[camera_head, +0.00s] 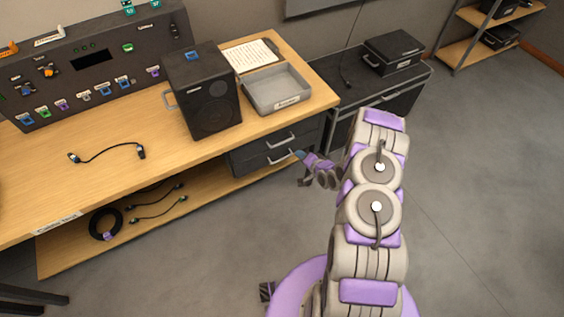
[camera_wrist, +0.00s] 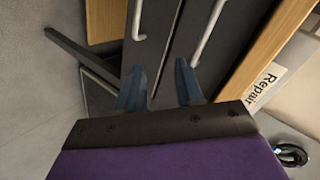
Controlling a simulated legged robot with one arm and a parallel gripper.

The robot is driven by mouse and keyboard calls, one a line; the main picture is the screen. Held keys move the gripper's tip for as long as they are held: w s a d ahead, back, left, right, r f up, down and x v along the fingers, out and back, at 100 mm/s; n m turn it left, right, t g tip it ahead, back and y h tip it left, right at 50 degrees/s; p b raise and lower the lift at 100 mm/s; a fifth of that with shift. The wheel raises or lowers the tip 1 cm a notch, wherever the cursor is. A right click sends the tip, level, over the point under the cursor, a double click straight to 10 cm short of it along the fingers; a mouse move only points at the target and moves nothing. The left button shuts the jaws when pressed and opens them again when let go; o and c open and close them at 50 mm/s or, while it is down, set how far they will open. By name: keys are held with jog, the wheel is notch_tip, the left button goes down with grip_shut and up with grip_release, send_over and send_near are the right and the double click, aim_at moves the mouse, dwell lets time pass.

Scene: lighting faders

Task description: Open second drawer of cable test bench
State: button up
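The wooden-topped bench (camera_head: 150,140) has a dark drawer unit (camera_head: 250,160) under its right end. Two drawers show there, each with a light bar handle: the upper handle (camera_head: 281,140) and the second, lower handle (camera_head: 280,157). Both drawers look shut. My gripper (camera_head: 299,158) is at the right end of the lower handle in the head view. In the wrist view, my gripper (camera_wrist: 160,80) has its blue fingers apart, with nothing between them. The lower handle (camera_wrist: 138,20) runs above the left finger and the upper handle (camera_wrist: 210,32) above the right finger. Contact cannot be told.
A speaker (camera_head: 205,90), a grey tray (camera_head: 277,90) and a clipboard (camera_head: 250,55) stand on the bench. A lower shelf (camera_head: 150,215) holds cables. A dark cabinet (camera_head: 345,85) with a black case (camera_head: 393,50) stands beyond. The floor at the right is clear.

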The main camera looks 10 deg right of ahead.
jog(key=s+a+f+m+t+y, duration=0.1)
jog(key=s+a+f+m+t, duration=0.1)
jog(key=s+f+m+t, duration=0.45)
jog(key=w+a+f+g+b, duration=0.1)
jog(key=w+f+b, duration=0.1)
jog(key=w, duration=0.5)
jog(key=w+a+f+n+g+b, duration=0.1)
jog(key=w+a+f+b, duration=0.1)
jog(key=w, duration=0.5)
jog(key=shift+w+a+f+g+b, duration=0.15)
jog(key=shift+a+f+g+b, duration=0.15)
jog(key=shift+f+b, duration=0.6)
jog(key=shift+a+r, duration=0.1)
jog(key=shift+a, duration=0.2)
jog(key=shift+c, duration=0.2)
jog(key=shift+d, duration=0.25)
grip_shut()
jog(key=shift+a, duration=0.1)
